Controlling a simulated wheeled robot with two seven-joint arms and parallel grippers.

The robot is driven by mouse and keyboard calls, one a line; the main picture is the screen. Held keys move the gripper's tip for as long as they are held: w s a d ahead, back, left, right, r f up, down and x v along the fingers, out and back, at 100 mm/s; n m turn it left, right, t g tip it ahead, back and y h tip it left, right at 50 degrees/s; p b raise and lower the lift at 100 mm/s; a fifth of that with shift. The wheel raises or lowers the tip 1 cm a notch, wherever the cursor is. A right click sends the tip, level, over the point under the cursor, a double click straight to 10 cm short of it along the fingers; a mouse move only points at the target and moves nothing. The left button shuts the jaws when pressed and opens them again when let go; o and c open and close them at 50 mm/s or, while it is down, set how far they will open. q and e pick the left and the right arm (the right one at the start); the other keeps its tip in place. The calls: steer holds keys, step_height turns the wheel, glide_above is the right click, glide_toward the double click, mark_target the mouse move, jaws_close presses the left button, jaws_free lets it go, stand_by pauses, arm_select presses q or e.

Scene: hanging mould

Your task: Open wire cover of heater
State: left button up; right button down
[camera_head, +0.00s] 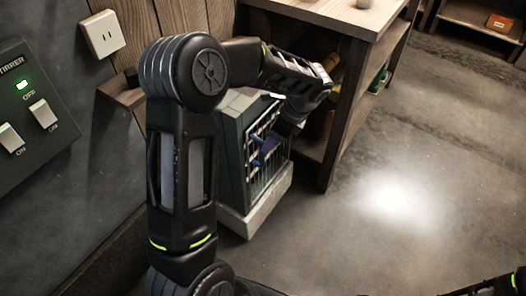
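The heater (232,152) is a dark green-grey box on a pale base, standing on the floor between the wall and a wooden shelf unit. Its wire cover (256,184) is a grid of thin upright bars on the front face, turned to the right. The cover looks closed against the heater. My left arm arches over the heater from the left, and my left gripper (266,150) points down at the upper part of the cover. Its bluish fingertips are at the bars, small and dark; I cannot tell whether they grip a bar. My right gripper is out of view.
The wooden shelf unit (336,125) stands close to the right of the heater, near my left forearm. The concrete floor (400,205) at right is clear.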

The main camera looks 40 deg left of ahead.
mark_target(262, 163)
arm_select(q)
steer(key=b+x, duration=0.1)
steer(key=x, duration=0.6)
steer(key=shift+a+f, duration=0.15)
steer(key=shift+f, duration=0.15)
steer(key=shift+c, duration=0.3)
jaws_close()
stand_by(0.8)
